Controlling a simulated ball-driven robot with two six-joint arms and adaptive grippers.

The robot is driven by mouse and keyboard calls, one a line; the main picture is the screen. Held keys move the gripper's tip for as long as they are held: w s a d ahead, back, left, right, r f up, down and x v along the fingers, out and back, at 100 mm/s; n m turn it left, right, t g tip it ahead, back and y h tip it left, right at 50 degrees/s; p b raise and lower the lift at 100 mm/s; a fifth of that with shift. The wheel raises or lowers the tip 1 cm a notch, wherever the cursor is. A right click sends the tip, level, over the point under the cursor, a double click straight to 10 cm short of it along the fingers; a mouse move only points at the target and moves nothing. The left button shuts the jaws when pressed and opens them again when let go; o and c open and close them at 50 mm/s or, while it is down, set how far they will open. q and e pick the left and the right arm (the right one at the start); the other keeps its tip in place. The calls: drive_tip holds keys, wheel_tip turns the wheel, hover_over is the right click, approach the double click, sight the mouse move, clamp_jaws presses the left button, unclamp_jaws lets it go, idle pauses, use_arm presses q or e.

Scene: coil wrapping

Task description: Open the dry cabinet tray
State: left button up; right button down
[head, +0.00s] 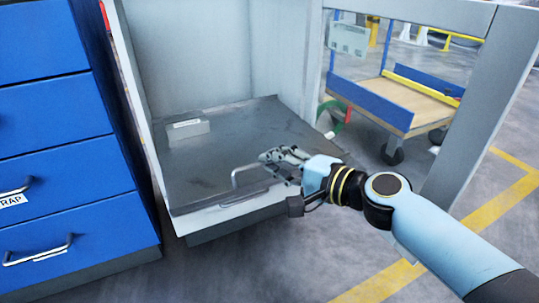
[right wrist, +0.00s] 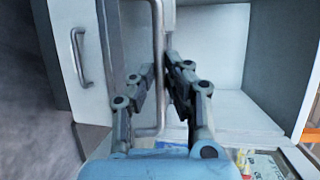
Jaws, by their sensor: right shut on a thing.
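The dry cabinet tray (head: 225,150) is a dark grey flat tray with a pale front edge. It sits low in the open grey cabinet. A metal bar handle (head: 235,180) stands at its front edge, and the bar also shows in the right wrist view (right wrist: 158,50). My right gripper (head: 280,158) is at the right part of the handle. In the right wrist view its fingers (right wrist: 160,78) lie on either side of the bar, shut on it. The fingers hide part of the handle in the head view. My left gripper is not in view.
A small pale box (head: 187,131) lies on the tray's left part. Blue drawers (head: 60,130) with handles stand close on the left. A grey frame post (head: 485,110) and a blue-sided cart (head: 400,100) are on the right. Floor in front is clear.

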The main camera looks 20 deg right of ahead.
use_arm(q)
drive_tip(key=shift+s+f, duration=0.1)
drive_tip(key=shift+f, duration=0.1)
use_arm(e)
drive_tip(key=shift+s, duration=0.2)
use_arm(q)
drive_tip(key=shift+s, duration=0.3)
use_arm(e)
drive_tip(key=c, duration=1.6)
unclamp_jaws()
drive_tip(key=shift+c, duration=0.2)
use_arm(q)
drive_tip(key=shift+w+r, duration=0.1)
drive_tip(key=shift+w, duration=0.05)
use_arm(e)
drive_tip(key=v, duration=1.2)
